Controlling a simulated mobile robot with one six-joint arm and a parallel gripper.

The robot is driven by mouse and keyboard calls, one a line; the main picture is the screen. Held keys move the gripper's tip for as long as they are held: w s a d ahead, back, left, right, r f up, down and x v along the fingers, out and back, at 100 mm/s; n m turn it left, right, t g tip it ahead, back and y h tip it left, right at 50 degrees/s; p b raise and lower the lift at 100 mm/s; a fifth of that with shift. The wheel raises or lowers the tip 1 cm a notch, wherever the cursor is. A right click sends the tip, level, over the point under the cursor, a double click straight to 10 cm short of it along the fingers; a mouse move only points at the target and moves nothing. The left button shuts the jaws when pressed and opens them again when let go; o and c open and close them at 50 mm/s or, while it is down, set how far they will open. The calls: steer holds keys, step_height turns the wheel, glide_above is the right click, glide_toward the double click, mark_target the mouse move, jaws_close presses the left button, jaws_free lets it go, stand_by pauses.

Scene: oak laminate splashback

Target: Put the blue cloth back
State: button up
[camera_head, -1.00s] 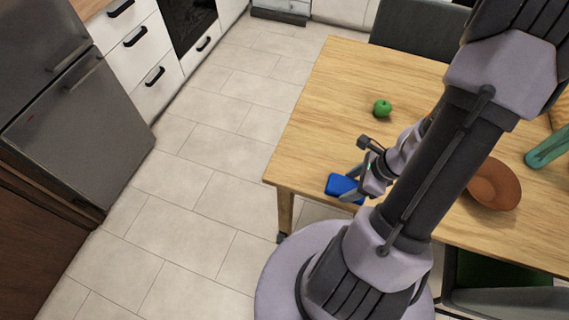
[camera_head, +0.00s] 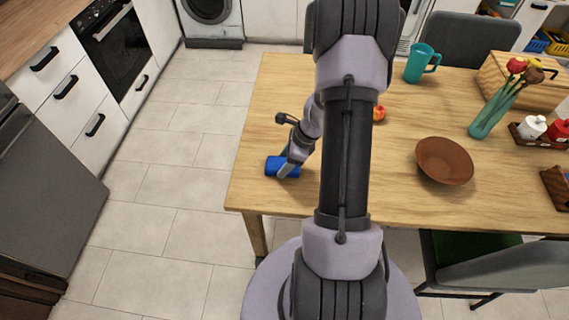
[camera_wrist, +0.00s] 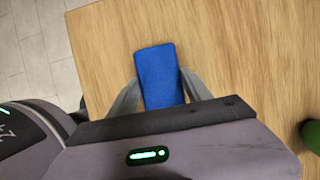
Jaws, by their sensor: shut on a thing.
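The blue cloth (camera_head: 276,168) is a folded blue block at the left front part of the wooden table (camera_head: 262,120). It also shows in the wrist view (camera_wrist: 158,72), between my two fingers. My gripper (camera_head: 285,169) is shut on the cloth, with a finger along each long side in the wrist view (camera_wrist: 161,90). The table top lies beneath the cloth; I cannot tell whether the cloth touches it. The near end of the cloth is hidden by my gripper body.
A brown bowl (camera_head: 444,161) stands right of my arm. A green object (camera_wrist: 312,132) shows at the wrist view's right edge. Tiled floor lies open left of the table.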

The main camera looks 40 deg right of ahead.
steer(key=o, duration=1.3)
